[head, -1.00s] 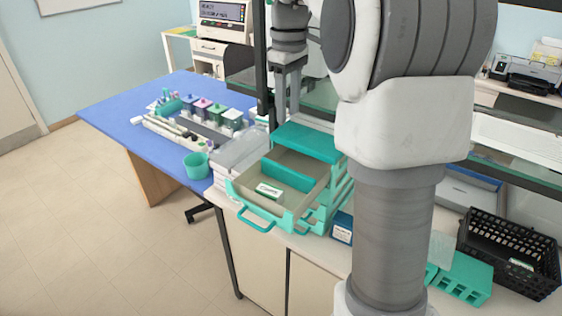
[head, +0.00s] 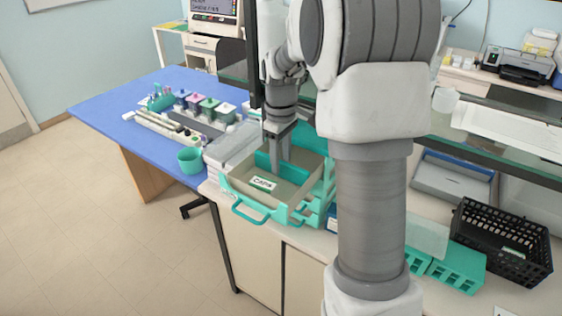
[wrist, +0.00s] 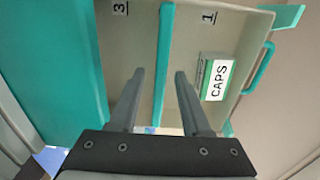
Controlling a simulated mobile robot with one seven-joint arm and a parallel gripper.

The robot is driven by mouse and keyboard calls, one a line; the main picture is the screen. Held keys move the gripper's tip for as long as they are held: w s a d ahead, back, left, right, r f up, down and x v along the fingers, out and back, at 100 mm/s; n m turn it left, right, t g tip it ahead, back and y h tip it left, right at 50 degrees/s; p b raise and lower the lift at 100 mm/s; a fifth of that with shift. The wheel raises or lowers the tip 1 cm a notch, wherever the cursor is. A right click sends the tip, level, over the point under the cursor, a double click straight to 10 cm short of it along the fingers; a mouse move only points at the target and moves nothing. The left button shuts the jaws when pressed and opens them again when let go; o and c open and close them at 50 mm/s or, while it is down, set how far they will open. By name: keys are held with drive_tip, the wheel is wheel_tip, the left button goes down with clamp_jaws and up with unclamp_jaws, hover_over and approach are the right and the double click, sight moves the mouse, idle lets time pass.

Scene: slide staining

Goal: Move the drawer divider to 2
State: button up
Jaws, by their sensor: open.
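The teal drawer divider (wrist: 165,60) runs across the pulled-out drawer, between the marks 3 (wrist: 120,8) and 1 (wrist: 208,18) in the wrist view. No mark 2 is visible. My gripper (wrist: 159,74) is open, with one finger on each side of the divider in that view; I cannot tell whether either finger touches it. In the head view my gripper (head: 279,170) reaches down into the drawer (head: 236,187) and partly hides the divider (head: 263,162).
A box labelled CAPS (wrist: 215,80) lies in the drawer on the mark 1 side; it also shows in the head view (head: 263,184). A black basket (head: 500,245) stands on the right.

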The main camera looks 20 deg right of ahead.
drive_tip(key=shift+f, duration=0.45)
clamp_jaws()
idle(1.2)
